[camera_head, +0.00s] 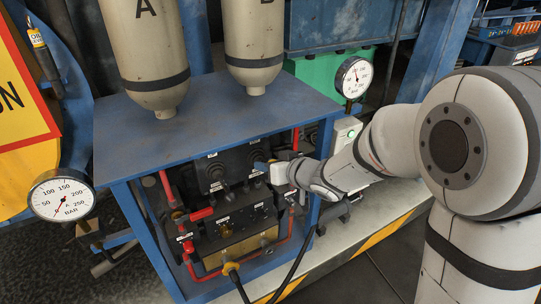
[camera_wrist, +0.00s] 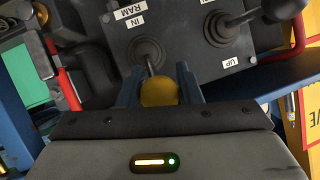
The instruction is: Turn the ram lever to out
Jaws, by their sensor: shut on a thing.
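The ram lever has a yellow ball knob (camera_wrist: 158,92) on a short metal rod that rises from a round black rubber boot (camera_wrist: 147,54). White labels "IN" and "RAM" (camera_wrist: 130,18) appear upside down beside the boot in the wrist view. I cannot read an "out" label. My gripper (camera_wrist: 159,90) is shut on the yellow knob, with one blue finger on each side. In the head view my gripper (camera_head: 268,166) is at the upper right of the dark lever panel (camera_head: 230,168), under the blue bench top. The knob cannot be made out there.
A second lever with a black knob (camera_wrist: 284,8) stands close by, near an "UP" label (camera_wrist: 231,62). Red pipes, a red-handled valve (camera_head: 202,214) and a black hose (camera_head: 292,262) are below and left. The blue bench top (camera_head: 215,115) overhangs the panel. A gauge (camera_head: 353,78) is above right.

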